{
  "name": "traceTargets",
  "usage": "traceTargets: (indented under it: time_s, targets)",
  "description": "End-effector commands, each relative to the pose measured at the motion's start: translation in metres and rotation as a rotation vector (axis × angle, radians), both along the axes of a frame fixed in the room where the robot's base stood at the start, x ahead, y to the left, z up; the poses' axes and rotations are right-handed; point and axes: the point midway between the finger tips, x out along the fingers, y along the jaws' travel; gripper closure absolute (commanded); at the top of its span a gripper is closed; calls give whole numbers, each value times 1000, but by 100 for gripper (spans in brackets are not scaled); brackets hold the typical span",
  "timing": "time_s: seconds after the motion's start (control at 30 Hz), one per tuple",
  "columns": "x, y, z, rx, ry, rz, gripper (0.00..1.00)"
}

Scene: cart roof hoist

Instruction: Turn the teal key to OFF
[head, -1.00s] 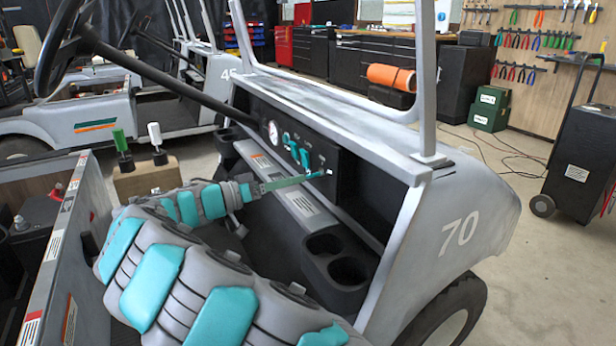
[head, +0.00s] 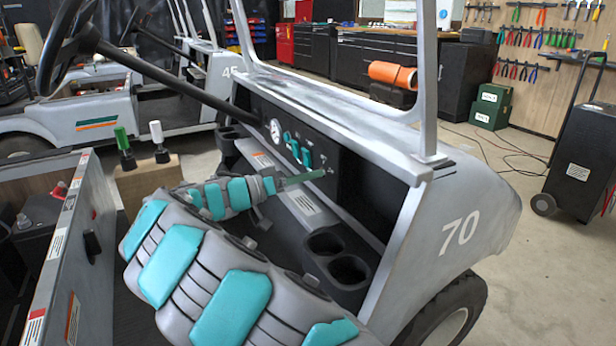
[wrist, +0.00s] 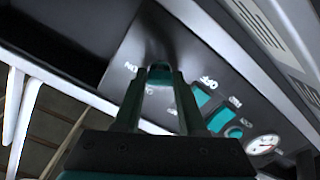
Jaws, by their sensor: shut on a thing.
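The teal key (wrist: 159,74) sits on the cart's black dash panel (wrist: 125,45) in the wrist view. My gripper (wrist: 163,84) is shut on it, with one dark green finger on each side. White ON and OFF lettering shows on the panel to either side of the key. I cannot tell exactly which mark the key points to. In the head view my gripper (head: 322,174) reaches the right part of the dash, and its fingertips hide most of the key.
Teal rocker switches (head: 297,148) and a round white gauge (head: 275,131) sit left of the key. Cup holders (head: 338,260) lie below the dash. The steering column crosses above my arm, and a windshield post (head: 427,90) stands to the right.

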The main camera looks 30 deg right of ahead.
Motion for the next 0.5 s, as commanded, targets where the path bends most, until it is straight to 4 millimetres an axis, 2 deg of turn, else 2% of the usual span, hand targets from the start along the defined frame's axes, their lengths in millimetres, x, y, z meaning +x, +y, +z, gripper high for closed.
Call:
traceTargets:
  time_s: [0.03,0.23,0.5]
  targets:
    - [0,0,0,0,0,1,77]
    - [0,0,0,0,0,1,100]
    - [0,0,0,0,4,1,100]
